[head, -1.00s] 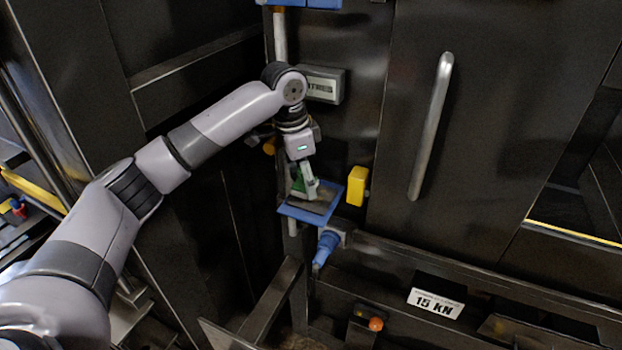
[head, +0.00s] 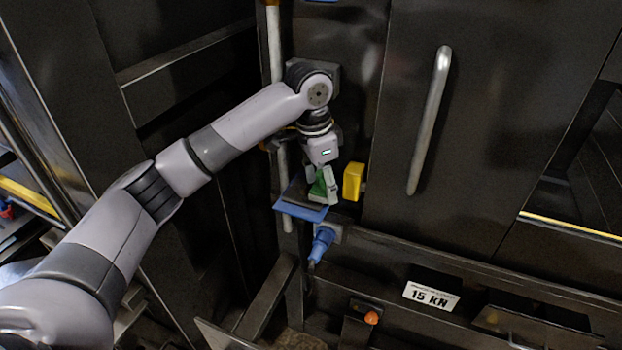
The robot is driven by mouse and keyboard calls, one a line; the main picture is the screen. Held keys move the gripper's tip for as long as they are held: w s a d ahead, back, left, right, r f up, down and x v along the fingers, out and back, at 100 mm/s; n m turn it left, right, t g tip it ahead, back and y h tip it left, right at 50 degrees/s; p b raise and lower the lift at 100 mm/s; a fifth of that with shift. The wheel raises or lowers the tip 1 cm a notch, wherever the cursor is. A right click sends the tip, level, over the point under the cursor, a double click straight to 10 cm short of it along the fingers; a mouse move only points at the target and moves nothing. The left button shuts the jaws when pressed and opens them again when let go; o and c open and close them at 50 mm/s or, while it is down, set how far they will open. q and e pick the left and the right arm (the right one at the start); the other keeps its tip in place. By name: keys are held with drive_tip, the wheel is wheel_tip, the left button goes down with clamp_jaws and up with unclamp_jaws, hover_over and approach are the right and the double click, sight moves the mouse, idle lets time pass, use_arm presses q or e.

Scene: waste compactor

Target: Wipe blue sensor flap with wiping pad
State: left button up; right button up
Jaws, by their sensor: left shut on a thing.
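The blue sensor flap (head: 298,209) sticks out from the dark machine front, left of the yellow block. A dark patch covers part of its top. My left gripper (head: 322,191) is over the right side of the flap, pointing down. It is shut on a green wiping pad (head: 318,187), which is at the flap's top surface; I cannot tell whether it touches. The gripper hides part of the pad and of the flap's right side. My right gripper is not in view.
A yellow block (head: 353,181) stands close to the right of my gripper. A blue nozzle-like part (head: 322,243) is below the flap. A long metal handle (head: 429,120) is on the door to the right. A white pipe (head: 274,45) runs vertically behind the arm.

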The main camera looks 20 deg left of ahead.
sight(306, 194)
use_arm(q)
drive_tip(key=shift+d, duration=0.45)
drive_tip(key=shift+s+a+r, duration=0.1)
drive_tip(key=shift+s+a, duration=0.05)
drive_tip(key=shift+s, duration=0.45)
drive_tip(key=shift+w+a, duration=0.15)
drive_tip(key=shift+a, duration=3.3)
drive_tip(key=shift+f, duration=0.2)
drive_tip(key=shift+s+d+f, duration=0.1)
drive_tip(key=shift+s+d, duration=0.1)
drive_tip(key=shift+d, duration=0.45)
drive_tip(key=shift+s+d+f, duration=0.1)
drive_tip(key=shift+s+d, duration=0.05)
drive_tip(key=shift+d, duration=0.45)
drive_tip(key=shift+d+r, duration=0.1)
drive_tip(key=shift+d, duration=2.2)
drive_tip(key=shift+r, duration=0.1)
